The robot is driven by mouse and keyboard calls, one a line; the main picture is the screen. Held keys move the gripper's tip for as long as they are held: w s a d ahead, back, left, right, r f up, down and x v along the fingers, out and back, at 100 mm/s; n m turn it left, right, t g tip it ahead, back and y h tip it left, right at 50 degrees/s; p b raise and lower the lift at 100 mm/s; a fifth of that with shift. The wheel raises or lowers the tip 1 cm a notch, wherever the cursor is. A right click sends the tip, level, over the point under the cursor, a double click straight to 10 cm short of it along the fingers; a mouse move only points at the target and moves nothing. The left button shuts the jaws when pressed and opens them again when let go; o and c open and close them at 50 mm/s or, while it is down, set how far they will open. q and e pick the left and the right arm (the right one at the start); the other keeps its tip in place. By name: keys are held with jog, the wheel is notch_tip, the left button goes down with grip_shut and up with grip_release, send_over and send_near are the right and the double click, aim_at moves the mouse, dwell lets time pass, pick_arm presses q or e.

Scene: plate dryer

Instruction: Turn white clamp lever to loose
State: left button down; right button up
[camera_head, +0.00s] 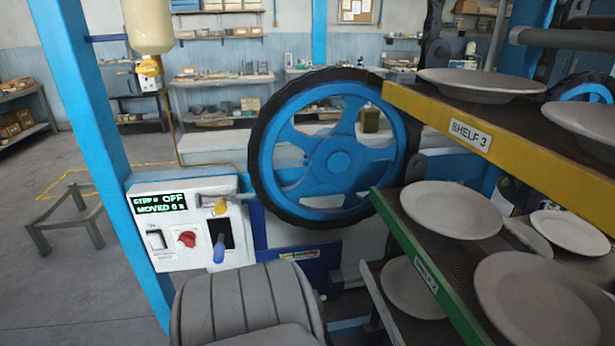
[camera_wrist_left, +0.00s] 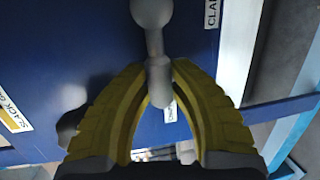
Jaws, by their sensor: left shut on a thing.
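The pale grey-white clamp lever (camera_wrist_left: 150,35) stands out in front of a dark blue panel in the left wrist view. It has a round knob at its top and a narrower shaft. My left gripper (camera_wrist_left: 158,75) has its yellow fingers closed around the lower end of the lever. In the head view my grey arm covers the bottom middle, and I cannot make out the left gripper or the lever there. My right gripper is in neither view.
A yellow-edged label reading "SLACK" (camera_wrist_left: 14,115) and a partly cut label (camera_wrist_left: 212,13) are on the panel. A white control box (camera_head: 175,225), a large blue wheel (camera_head: 340,160) and shelves with plates (camera_head: 440,209) stand around my arm.

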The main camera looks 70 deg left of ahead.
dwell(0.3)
pick_arm(q)
jog(key=c, duration=1.2)
grip_release()
jog(key=shift+d, duration=0.15)
jog(key=shift+s+d+f, duration=0.1)
jog(key=shift+d, duration=0.35)
jog(key=shift+v, duration=5.4)
